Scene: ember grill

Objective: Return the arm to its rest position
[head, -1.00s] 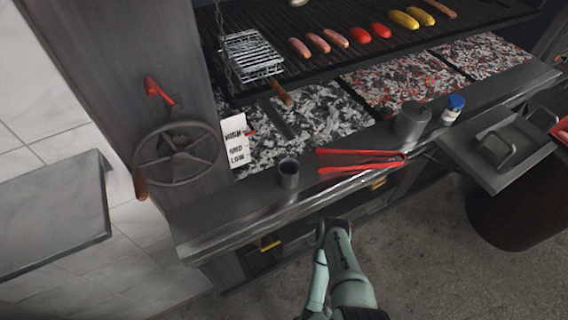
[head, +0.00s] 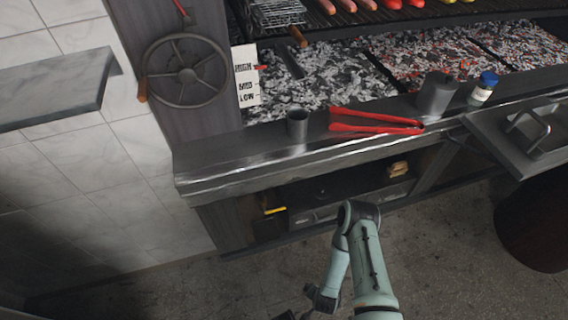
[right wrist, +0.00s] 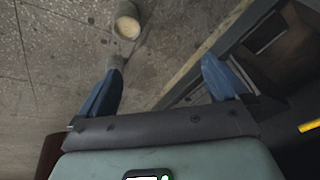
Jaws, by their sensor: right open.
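My right arm shows at the bottom centre of the head view, its elbow bent in front of the grill counter (head: 250,160) and its forearm hanging down. The gripper end is mostly cut off at the bottom edge there. In the right wrist view my right gripper (right wrist: 163,68) is open, its two blue fingers wide apart with nothing between them. It points toward the speckled floor (right wrist: 60,50). My left gripper is in neither view.
A wheel (head: 186,70) is at left. The floor (head: 200,285) left of the arm looks clear.

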